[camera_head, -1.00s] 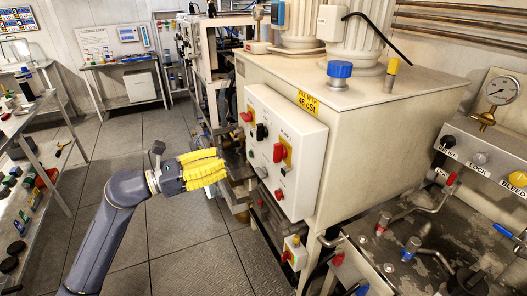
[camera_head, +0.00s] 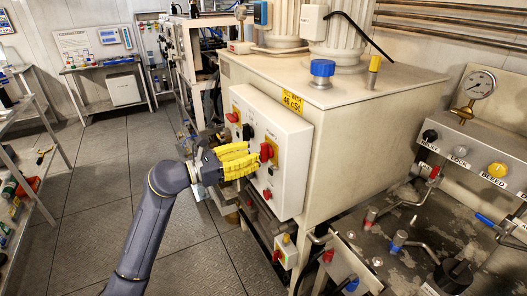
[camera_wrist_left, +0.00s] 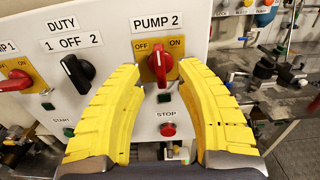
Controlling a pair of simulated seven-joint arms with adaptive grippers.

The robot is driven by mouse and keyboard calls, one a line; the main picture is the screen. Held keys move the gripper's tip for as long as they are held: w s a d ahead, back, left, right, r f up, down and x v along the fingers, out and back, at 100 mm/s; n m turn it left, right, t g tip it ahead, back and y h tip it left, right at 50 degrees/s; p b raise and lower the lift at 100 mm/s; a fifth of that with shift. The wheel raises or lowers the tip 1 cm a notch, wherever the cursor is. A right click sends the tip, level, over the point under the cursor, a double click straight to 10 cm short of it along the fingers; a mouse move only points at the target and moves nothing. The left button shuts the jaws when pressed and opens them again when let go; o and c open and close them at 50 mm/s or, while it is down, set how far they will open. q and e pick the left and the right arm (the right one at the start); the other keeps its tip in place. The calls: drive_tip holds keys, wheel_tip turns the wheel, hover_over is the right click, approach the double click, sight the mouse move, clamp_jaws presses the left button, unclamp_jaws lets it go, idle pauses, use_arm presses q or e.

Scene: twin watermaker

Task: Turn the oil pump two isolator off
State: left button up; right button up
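The red pump 2 isolator knob (camera_wrist_left: 157,62) sits on a yellow OFF/ON plate under the PUMP 2 label in the left wrist view. Its handle stands roughly upright. In the head view the knob (camera_head: 266,152) is on the front of the white control panel (camera_head: 292,180). My left gripper (camera_head: 254,157) is at the panel by this knob. Its yellow fingers (camera_wrist_left: 160,72) are apart, one on each side of the knob's lower part, with nothing clamped between them. I cannot tell whether they touch it. My right gripper is not in view.
The black DUTY selector (camera_wrist_left: 77,73) and red pump 1 knob (camera_wrist_left: 14,86) lie left of pump 2. A red STOP button (camera_wrist_left: 168,129) is below, between the fingers. Valves and pipes (camera_head: 398,240) crowd the bench at right. Open floor (camera_head: 95,200) lies left.

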sight(263, 162)
use_arm(q)
drive_tip(key=shift+x, duration=2.35)
clamp_jaws()
